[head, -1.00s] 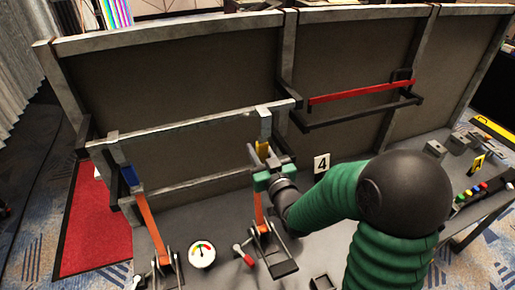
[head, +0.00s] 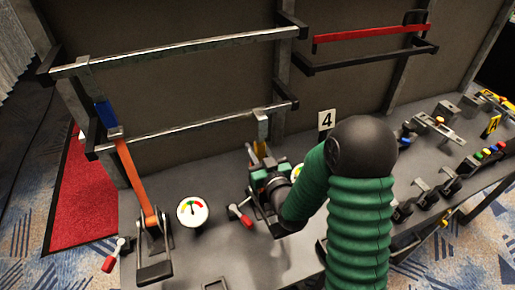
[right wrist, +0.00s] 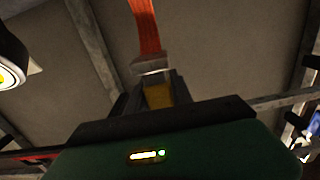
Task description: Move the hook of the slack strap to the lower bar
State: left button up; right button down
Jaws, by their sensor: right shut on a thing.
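My right gripper (head: 262,168) is shut on the yellow hook body (head: 261,148) of the right strap. The hook's grey metal end (head: 261,125) stands at the lower bar (head: 190,128), near its right end; I cannot tell whether it is seated over the bar. The upper bar (head: 180,52) runs above. In the right wrist view, the yellow body (right wrist: 158,95) sits in the jaws, with the orange strap (right wrist: 147,25) beyond it. The left strap (head: 135,178) runs from a blue hook (head: 105,114) at the upper bar to its ratchet (head: 153,245). My left gripper is out of view.
A gauge (head: 192,211) and a red-handled lever (head: 240,215) lie left of my right gripper. A red bar (head: 370,33) is at the upper right, and clamps and buttons (head: 480,155) cover the right bench.

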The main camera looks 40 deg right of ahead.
jog(key=w+d+f+b, duration=0.1)
jog(key=w+f, duration=0.1)
jog(key=w, duration=0.4)
jog(key=shift+w+d+f+b, duration=0.35)
jog(key=shift+w+b, duration=0.05)
dwell(0.3)
jog(key=c, duration=1)
grip_release()
jog(key=shift+c, duration=0.2)
